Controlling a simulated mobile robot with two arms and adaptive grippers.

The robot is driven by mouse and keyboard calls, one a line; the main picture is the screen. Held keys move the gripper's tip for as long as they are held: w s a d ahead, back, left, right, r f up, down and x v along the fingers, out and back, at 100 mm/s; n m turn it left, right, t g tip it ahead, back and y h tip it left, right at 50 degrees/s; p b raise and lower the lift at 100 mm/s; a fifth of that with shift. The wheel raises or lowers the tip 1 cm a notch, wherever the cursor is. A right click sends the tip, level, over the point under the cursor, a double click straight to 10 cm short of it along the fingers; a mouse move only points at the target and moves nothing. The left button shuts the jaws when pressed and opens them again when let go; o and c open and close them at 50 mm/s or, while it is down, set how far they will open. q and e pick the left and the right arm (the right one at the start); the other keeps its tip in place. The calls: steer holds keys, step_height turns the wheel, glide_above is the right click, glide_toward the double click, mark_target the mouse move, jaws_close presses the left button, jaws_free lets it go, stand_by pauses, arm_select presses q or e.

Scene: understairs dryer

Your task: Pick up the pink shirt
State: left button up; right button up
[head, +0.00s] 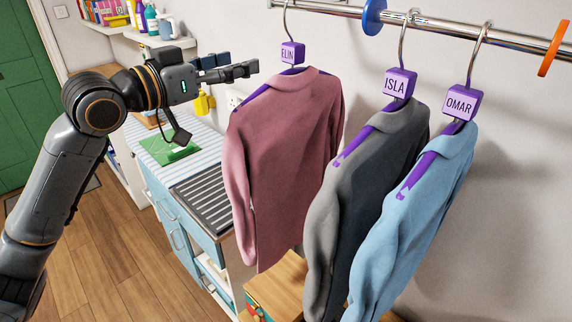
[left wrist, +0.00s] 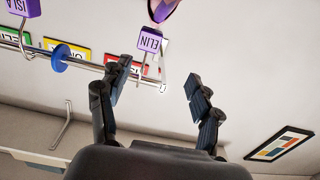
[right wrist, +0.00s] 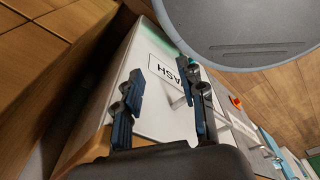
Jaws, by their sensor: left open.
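The pink shirt (head: 288,150) hangs from the rail on a purple hanger with a cube tag reading ELIN (head: 292,53). My left gripper (head: 250,69) is to the left of the hanger, near the shirt's collar, and looks apart from it. In the left wrist view the left gripper (left wrist: 158,80) is open and empty, with the ELIN tag (left wrist: 150,40) beyond its fingers. My right gripper (right wrist: 165,85) shows only in the right wrist view. Its fingers are spread with nothing held, low near a white box marked with letters.
A grey shirt (head: 370,170) tagged ISLA and a blue shirt (head: 415,200) tagged OMAR hang to the right on the same metal rail (head: 450,30). A blue counter (head: 172,205) stands below left. A wooden box (head: 278,285) is under the shirts. Wooden floor lies open at left.

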mark_target(287, 47)
arm_select(q)
steer(key=shift+s+d+r+p, duration=0.4)
steer(key=shift+s+d+r, duration=0.4)
steer(key=shift+s+r, duration=0.15)
steer(key=p+x, duration=0.1)
steer(key=x, duration=0.3)
steer(key=shift+a, duration=0.15)
steer(key=p+x, duration=0.1)
steer(key=x, duration=0.2)
steer(key=shift+w+f, duration=0.2)
steer(key=shift+w, duration=0.15)
steer(key=shift+w+d+r+p, duration=0.1)
steer(key=shift+w+d+p, duration=0.3)
steer(key=shift+d+p, duration=0.2)
steer(key=x, duration=0.1)
steer(key=p+x, duration=0.2)
steer(key=shift+w+d+f, duration=0.15)
steer(key=shift+w+f, duration=0.1)
steer(key=shift+w, duration=0.05)
steer(key=shift+w+d, duration=0.2)
steer(key=shift+d, duration=0.05)
steer(key=shift+d+f, duration=0.1)
jaws_close()
arm_select(e)
steer(key=s+r, duration=0.3)
steer(key=r, duration=0.3)
